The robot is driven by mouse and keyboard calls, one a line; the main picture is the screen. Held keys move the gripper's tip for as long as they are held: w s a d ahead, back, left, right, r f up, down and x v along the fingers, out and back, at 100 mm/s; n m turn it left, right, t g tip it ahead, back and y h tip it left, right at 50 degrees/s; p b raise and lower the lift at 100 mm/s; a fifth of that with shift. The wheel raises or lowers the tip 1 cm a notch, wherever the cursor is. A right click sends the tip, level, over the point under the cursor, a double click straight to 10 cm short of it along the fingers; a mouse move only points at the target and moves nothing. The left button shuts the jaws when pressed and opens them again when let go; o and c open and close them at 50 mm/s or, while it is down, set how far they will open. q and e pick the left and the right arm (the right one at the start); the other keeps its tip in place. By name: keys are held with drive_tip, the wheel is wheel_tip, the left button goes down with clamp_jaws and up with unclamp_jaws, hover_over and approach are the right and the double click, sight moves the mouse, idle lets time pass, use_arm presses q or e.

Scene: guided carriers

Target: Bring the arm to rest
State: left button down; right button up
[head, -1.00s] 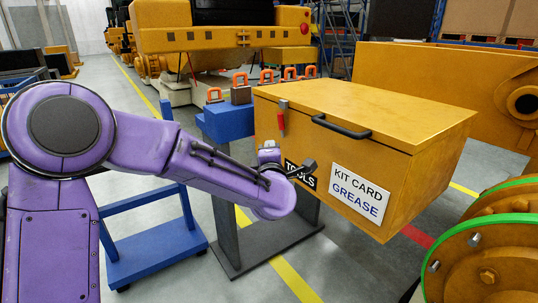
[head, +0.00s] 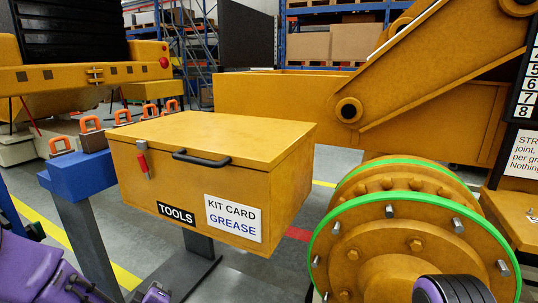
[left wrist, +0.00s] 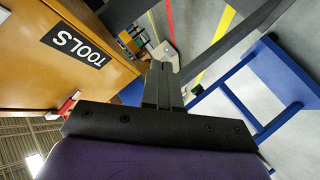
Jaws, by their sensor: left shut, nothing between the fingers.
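My left gripper (left wrist: 163,85) shows in the left wrist view with its dark fingers together and nothing between them. It is beside the yellow tool box (left wrist: 100,45), apart from it as far as I can see, with the box's TOOLS label to the left. In the head view only part of my purple left arm (head: 40,270) shows at the bottom left corner, and its fingers are not clearly seen. A dark and purple part of my right arm (head: 455,290) shows at the bottom right edge. My right gripper is out of view.
The closed tool box (head: 215,140) with a black handle stands at centre on a dark stand. A blue block (head: 80,172) adjoins its left. A yellow hub with a green rim (head: 385,235) is close at right. Blue frame bars (left wrist: 240,95) lie right of my left gripper.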

use_arm(q)
drive_tip(key=s+f+m+g+h, duration=0.1)
drive_tip(key=s+f+m+g, duration=0.3)
drive_tip(key=s+f, duration=0.75)
drive_tip(key=s+f+m+g, duration=0.1)
drive_tip(key=s+f+g, duration=0.1)
drive_tip(key=s+f, duration=0.5)
drive_tip(key=s+f+m+g, duration=0.1)
drive_tip(key=s+f+g, duration=0.2)
drive_tip(key=s+f, duration=0.4)
drive_tip(key=s+a, duration=0.1)
drive_tip(key=s, duration=0.5)
drive_tip(key=shift+s+m+g, duration=0.25)
drive_tip(key=shift+m+g, duration=0.05)
